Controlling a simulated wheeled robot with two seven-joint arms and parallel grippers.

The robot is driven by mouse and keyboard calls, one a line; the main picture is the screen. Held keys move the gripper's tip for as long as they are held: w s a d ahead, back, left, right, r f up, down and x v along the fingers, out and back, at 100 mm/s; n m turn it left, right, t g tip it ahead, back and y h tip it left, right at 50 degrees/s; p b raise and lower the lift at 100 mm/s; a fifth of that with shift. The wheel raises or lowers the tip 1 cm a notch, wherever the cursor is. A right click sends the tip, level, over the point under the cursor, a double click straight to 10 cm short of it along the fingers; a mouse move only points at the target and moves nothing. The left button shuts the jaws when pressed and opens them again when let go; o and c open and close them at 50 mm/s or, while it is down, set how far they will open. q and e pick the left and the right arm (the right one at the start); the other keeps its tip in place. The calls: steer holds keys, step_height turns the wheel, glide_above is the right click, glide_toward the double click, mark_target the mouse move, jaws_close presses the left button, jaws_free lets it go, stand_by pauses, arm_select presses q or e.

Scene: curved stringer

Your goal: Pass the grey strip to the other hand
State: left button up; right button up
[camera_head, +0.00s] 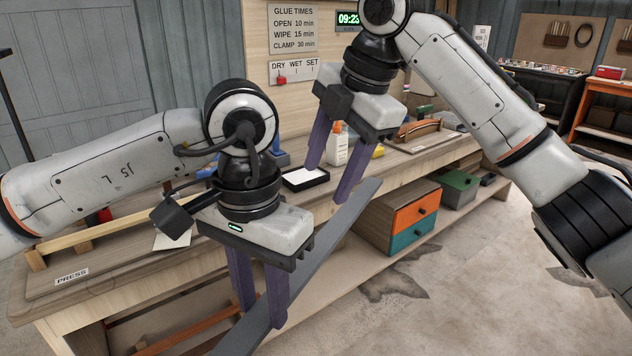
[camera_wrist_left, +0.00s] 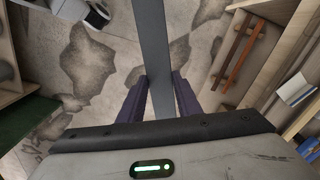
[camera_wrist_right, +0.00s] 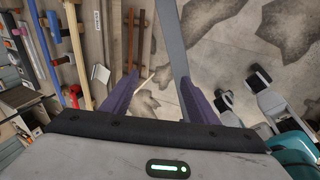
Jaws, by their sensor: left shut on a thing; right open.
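The grey strip (camera_head: 322,246) is long, flat and dark grey, slanting from the bottom edge up to the right in the head view. My left gripper (camera_head: 262,316) is shut on it; in the left wrist view the strip (camera_wrist_left: 152,50) runs between the two purple fingers. My right gripper (camera_head: 327,184) is open near the strip's upper right end. One right finger overlaps the strip in the head view. In the right wrist view the strip (camera_wrist_right: 172,40) passes close to the right-hand finger; I cannot tell whether they touch. The strip's lower end is out of the head view.
The wooden workbench (camera_head: 130,285) stands behind the strip. On it are a white glue bottle (camera_head: 337,145), a black-rimmed tray (camera_head: 303,179) and a curved wooden piece (camera_head: 418,130). Orange and teal drawers (camera_head: 412,213) sit on the lower shelf. The floor in front is clear.

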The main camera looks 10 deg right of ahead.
mark_target(314, 254)
steer(key=s+a+n+g+h, duration=0.1)
steer(key=s+a+n+h, duration=0.15)
steer(key=s+n, duration=0.3)
steer(key=f, duration=0.3)
steer(key=w+f, duration=0.1)
steer(key=f, duration=0.3)
steer(key=a+f, duration=0.1)
steer(key=f, duration=0.3)
steer(key=shift+w+f, duration=0.1)
steer(key=shift+w, duration=0.2)
arm_select(q)
steer(key=shift+d, duration=0.1)
arm_select(e)
steer(key=c, duration=1)
arm_select(q)
steer(key=o, duration=1.3)
steer(key=shift+c, duration=0.2)
arm_select(e)
steer(key=shift+c, duration=1.4)
arm_select(q)
steer(key=shift+r, duration=0.1)
